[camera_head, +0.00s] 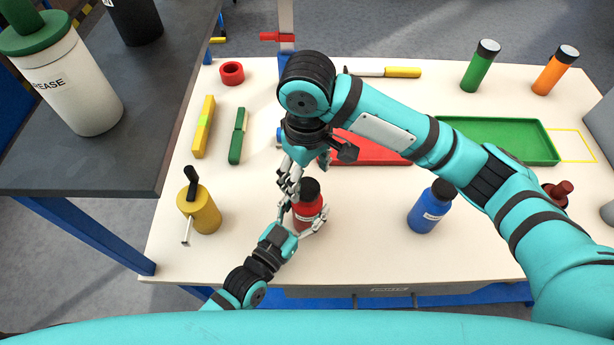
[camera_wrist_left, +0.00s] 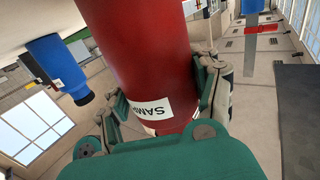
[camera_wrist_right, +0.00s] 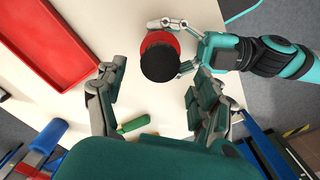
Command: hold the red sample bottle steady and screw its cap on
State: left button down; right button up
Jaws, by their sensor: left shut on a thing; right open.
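The red sample bottle (camera_head: 308,212) stands upright on the pale table, with a black cap (camera_head: 310,188) on top. My left gripper (camera_head: 304,222) is shut around the bottle's body from the near left. In the left wrist view the red body (camera_wrist_left: 148,50) with its white label fills the space between the fingers. My right gripper (camera_head: 290,182) is open beside the cap, on its left in the head view. In the right wrist view the cap (camera_wrist_right: 160,62) lies just beyond and between its spread fingertips. Whether the cap is threaded down cannot be told.
A yellow oil can (camera_head: 203,213) stands left and a blue bottle (camera_head: 430,209) right. A red tray (camera_head: 372,150) lies behind, partly hidden by my right arm, and a green tray (camera_head: 500,140) lies at right. The table between the red and blue bottles is clear.

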aim_at(307, 187)
jog(key=shift+c, duration=0.2)
jog(key=shift+w+a+r+n, duration=0.1)
jog(key=shift+r+n, duration=0.15)
jog(key=shift+n, duration=0.35)
jog(key=shift+a+r+n, duration=0.1)
jog(key=shift+r+n, duration=0.1)
jog(key=shift+n, duration=0.4)
jog(key=n, duration=0.2)
jog(key=r+n, duration=0.1)
jog(key=n, duration=0.1)
jog(key=shift+n, duration=0.3)
jog(key=n, duration=0.2)
jog(key=r+n, duration=0.1)
jog(key=n, duration=0.4)
jog(key=shift+d+r, duration=0.2)
jog(key=shift+r, duration=0.1)
jog(key=shift+f, duration=0.1)
jog(key=shift+f, duration=3.95)
jog(key=shift+c, duration=0.2)
